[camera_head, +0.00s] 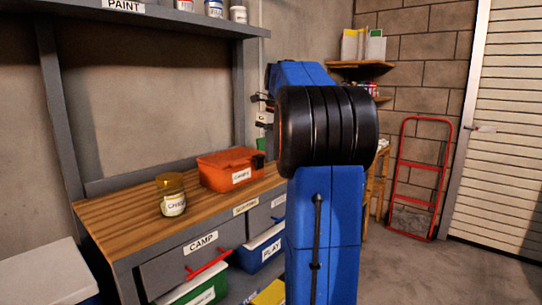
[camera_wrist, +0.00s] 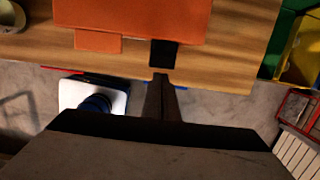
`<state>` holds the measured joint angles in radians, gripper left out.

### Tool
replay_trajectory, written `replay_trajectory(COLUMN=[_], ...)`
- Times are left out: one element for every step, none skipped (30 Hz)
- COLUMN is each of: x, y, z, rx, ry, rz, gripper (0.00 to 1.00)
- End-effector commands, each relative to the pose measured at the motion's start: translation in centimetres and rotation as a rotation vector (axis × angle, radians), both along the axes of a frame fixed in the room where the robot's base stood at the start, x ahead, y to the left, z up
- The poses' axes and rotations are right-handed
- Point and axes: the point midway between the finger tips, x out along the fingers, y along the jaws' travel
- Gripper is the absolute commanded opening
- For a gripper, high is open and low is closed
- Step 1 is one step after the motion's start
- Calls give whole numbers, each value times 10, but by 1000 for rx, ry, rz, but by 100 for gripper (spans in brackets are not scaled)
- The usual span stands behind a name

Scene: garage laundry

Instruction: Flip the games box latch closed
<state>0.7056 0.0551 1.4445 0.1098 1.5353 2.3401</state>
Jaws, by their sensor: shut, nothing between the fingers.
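The games box (camera_head: 225,172) is an orange box with a white label, standing on the wooden workbench. In the wrist view the orange box (camera_wrist: 135,14) fills the top, with a short orange tab (camera_wrist: 98,42) and a black piece (camera_wrist: 163,53) at its near edge. The black piece looks like the latch; whether it is flipped closed I cannot tell. My gripper (camera_wrist: 161,80) is shut and empty, its tips just below the black piece. I cannot tell whether they touch it. My arm hides the gripper in the head view.
A labelled jar with a yellow lid (camera_head: 172,196) stands left of the box on the workbench (camera_head: 130,212). Drawers and bins, one drawer marked CAMP (camera_head: 195,255), lie below. A red folding frame (camera_head: 417,180) leans on the back wall. Open floor lies right of my arm.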

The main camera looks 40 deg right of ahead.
Motion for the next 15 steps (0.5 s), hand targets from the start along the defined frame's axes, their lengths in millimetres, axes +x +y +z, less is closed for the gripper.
replay_trajectory(x=[0, 0, 0, 0, 0, 0, 0, 0, 0, 0, 0, 0, 0, 0, 0], y=[0, 0, 0, 0, 0, 0, 0, 0, 0, 0, 0, 0, 0, 0, 0], z=[0, 0, 1, 1, 2, 3, 4, 5, 7, 8, 9, 11, 12, 13, 14], rx=[0, 0, 0, 0, 0, 0, 0, 1, 0, 0, 0, 0, 0, 0, 0], ry=[0, 0, 0, 0, 0, 0, 0, 1, 0, 0, 0, 0, 0, 0, 0], rz=[0, 0, 0, 0, 0, 0, 0, 0, 0, 0, 0, 0, 0, 0, 0], gripper=[0, 0, 0, 0, 0, 0, 0, 0, 0, 0, 0, 0, 0, 0, 0])
